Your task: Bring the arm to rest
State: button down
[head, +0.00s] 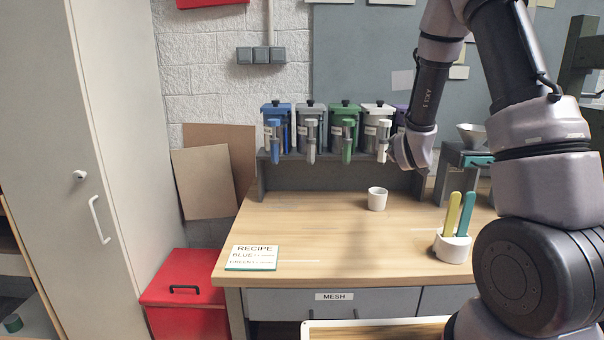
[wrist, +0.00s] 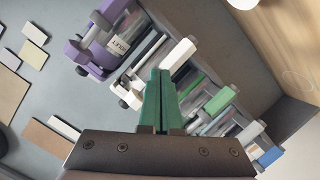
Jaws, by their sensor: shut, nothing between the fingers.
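My arm rises at the right of the head view and bends over the table (head: 330,245). Its end hangs in front of the bottle shelf, by the white bottle (head: 379,123), and hides most of the purple bottle. My gripper's green fingers show in the wrist view (wrist: 158,92), shut together with nothing between them. The fingers point toward the row of bottles, and the white bottle (wrist: 180,55) and purple bottle (wrist: 105,45) lie close around them in that picture. Whether the fingers touch a bottle I cannot tell.
Blue (head: 277,125), grey (head: 311,125) and green (head: 344,128) bottles stand along the shelf (head: 330,180). A white cup (head: 377,199) stands below it. A white holder (head: 452,247) with two sticks and a recipe card (head: 252,258) are on the table. The table's middle is clear.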

jog(key=s+a+r+m+g+y, duration=0.15)
jog(key=s+r+m+g, duration=0.4)
jog(key=s+r, duration=0.85)
jog(key=s+a+r+m+g+y, duration=0.1)
jog(key=s+m, duration=0.1)
jog(key=s, duration=0.9)
jog(key=s+a+r+m+g+y, duration=0.1)
jog(key=s+a+m, duration=0.1)
jog(key=s, duration=0.9)
jog(key=shift+r+m, duration=0.3)
jog(key=shift+m, duration=0.35)
